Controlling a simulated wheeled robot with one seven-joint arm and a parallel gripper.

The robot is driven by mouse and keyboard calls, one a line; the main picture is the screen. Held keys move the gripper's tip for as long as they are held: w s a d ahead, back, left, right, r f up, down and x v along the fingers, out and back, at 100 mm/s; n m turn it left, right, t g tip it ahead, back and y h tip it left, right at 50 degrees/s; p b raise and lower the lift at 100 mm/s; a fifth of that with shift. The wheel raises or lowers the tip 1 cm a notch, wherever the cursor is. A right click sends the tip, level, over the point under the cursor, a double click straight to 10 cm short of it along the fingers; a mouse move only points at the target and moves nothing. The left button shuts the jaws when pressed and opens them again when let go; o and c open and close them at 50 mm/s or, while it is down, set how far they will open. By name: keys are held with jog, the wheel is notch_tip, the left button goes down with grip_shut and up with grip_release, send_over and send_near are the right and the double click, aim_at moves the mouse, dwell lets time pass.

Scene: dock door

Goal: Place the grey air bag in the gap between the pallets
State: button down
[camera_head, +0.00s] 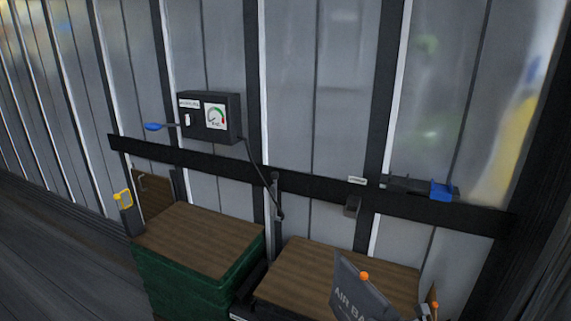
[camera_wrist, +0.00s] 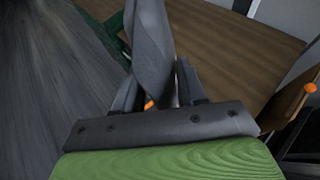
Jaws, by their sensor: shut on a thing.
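The grey air bag (camera_head: 355,296), with pale "AIR BA" lettering, is at the bottom right of the head view, tilted, in front of the right wooden-topped load. In the wrist view my gripper (camera_wrist: 157,82) is shut on the air bag (camera_wrist: 152,45), a finger on each side. The left pallet load (camera_head: 200,240) has a brown wooden top and green sides. The right pallet load (camera_head: 330,270) has a similar top. A dark narrow gap (camera_head: 252,285) lies between them. The bag is to the right of this gap. Its lower end is out of the head view.
A black gauge box (camera_head: 210,117) with a blue lever is on the ribbed wall, and a dark hose (camera_head: 262,180) hangs from it towards the gap. A dark rail (camera_head: 300,184) crosses the wall. Open floor (camera_head: 60,260) lies left.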

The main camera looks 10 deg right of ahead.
jog(key=s+a+f+n+g+y+b, duration=0.1)
jog(key=s+a+n+g+y+b, duration=0.1)
jog(key=a, duration=0.6)
jog(key=s+a+f+n+g+y+b, duration=0.2)
jog(key=a+n+g+y, duration=0.1)
jog(key=a, duration=0.4)
jog(key=shift+a+n+y, duration=0.35)
jog(key=shift+n+y, duration=0.25)
jog(key=shift+n, duration=0.4)
